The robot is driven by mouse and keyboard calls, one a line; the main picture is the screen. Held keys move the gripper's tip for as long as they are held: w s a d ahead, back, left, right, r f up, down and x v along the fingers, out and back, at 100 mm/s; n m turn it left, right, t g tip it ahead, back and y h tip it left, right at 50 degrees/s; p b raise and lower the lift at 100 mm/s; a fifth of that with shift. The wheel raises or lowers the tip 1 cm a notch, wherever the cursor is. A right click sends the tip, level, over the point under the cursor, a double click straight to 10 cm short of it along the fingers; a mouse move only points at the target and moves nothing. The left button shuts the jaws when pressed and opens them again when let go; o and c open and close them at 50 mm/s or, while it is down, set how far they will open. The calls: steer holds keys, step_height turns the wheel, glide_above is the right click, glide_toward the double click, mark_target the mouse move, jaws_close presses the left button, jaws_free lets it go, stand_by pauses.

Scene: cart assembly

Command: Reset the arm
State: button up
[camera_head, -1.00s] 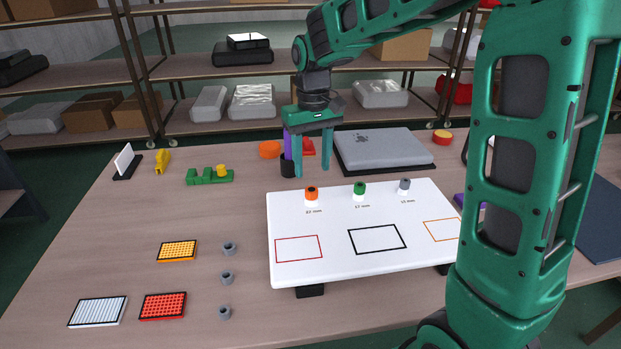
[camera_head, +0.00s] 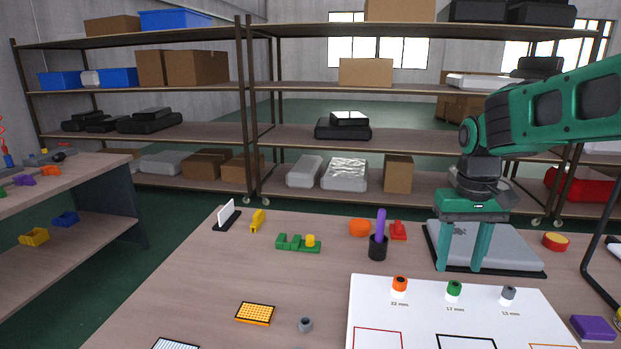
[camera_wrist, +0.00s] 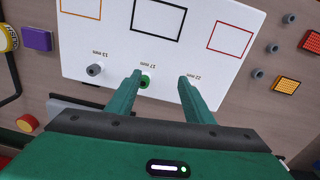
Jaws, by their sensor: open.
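My gripper (camera_head: 463,270) is open and empty, with its fingers pointing down. In the head view it hangs in front of the grey flat case (camera_head: 512,250) at the back right of the table. In the wrist view my gripper (camera_wrist: 160,90) has its two fingers on either side of the green-topped piece on the white board (camera_wrist: 120,50); the fingers appear above the board and apart from it. The board (camera_head: 375,308) carries an orange piece (camera_head: 400,284), a green piece (camera_head: 454,289) and a grey piece (camera_head: 508,294) in a row.
A black cup (camera_head: 377,252) with a purple rod stands left of my gripper. A green block holder (camera_head: 290,246), an orange grid tray (camera_head: 255,313) and a grey nut (camera_head: 305,324) lie further left. Shelving (camera_head: 330,133) stands behind the table (camera_head: 210,290).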

steer(key=s+d+f+m, duration=0.2)
steer(key=s+d, duration=0.2)
steer(key=s, duration=0.7)
steer(key=s+d+f+m, duration=0.3)
steer(key=s+d, duration=0.2)
steer(key=s, duration=0.7)
steer(key=shift+s+f+y, duration=0.2)
steer(key=shift+f+y, duration=0.05)
steer(key=shift+y, duration=0.05)
steer(key=shift+d, duration=0.1)
